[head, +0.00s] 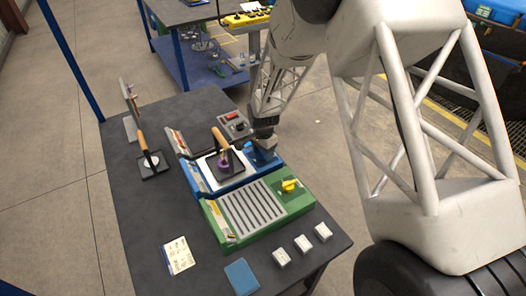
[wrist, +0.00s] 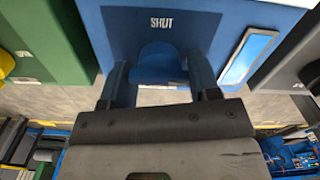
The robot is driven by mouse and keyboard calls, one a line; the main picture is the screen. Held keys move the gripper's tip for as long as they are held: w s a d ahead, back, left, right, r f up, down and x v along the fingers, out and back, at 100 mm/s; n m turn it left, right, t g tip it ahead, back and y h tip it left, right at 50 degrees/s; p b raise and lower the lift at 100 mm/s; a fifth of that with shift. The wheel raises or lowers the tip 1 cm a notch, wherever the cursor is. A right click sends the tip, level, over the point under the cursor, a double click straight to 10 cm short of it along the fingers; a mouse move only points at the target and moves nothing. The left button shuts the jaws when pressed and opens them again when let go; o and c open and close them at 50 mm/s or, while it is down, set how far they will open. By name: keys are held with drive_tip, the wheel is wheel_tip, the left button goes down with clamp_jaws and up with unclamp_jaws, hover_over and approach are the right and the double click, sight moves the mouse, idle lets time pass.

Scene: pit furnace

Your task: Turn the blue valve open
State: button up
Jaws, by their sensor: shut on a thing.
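The blue valve (wrist: 158,60) is a rounded blue knob on a blue panel, just below the word SHUT in the wrist view. My gripper (wrist: 162,80) has a finger on each side of the knob and is shut on it. In the head view my gripper (head: 264,144) reaches down onto the right end of the blue unit (head: 238,180) and hides most of the valve. The valve's exact turn angle is hard to tell.
A green unit (head: 245,215) with a slotted top and a yellow knob (head: 290,185) stands in front. A grey box (head: 234,125) with a red part stands behind. A wooden-handled tool (head: 145,145) stands at left. White blocks and a blue pad (head: 241,276) lie at the table's front.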

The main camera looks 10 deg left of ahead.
drive_tip(key=o, duration=0.7)
drive_tip(key=shift+c, duration=0.2)
drive_tip(key=shift+r, duration=0.1)
drive_tip(key=shift+r, duration=3.85)
